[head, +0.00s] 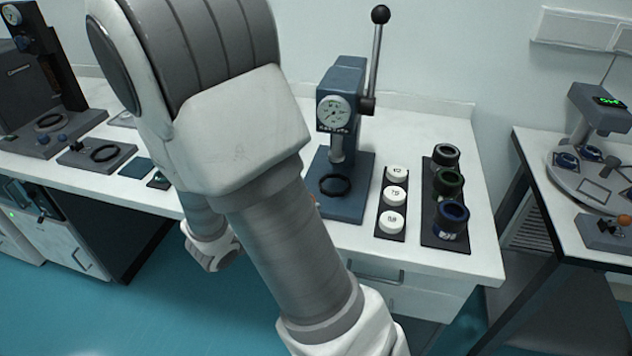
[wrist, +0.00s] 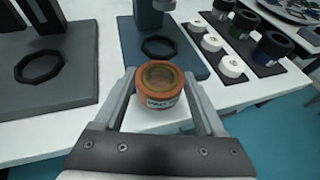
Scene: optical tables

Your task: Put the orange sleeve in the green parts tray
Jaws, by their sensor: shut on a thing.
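The orange sleeve (wrist: 160,101) is a short ring with a white label on its front and a brownish hollow inside. In the wrist view it sits upright between the two fingers of my gripper (wrist: 160,76), which is shut on it. The sleeve appears above the white table's front part, before the blue press base; I cannot tell its height. In the head view my arm hides the gripper and nearly all of the sleeve. I cannot make out a green parts tray in either view.
A blue press (head: 341,110) with a gauge and lever stands on the white table. To its right are a strip of white knobs (head: 396,196) and a rack (head: 432,222) of dark rings. Another table (head: 535,150) stands at the right, across a floor gap.

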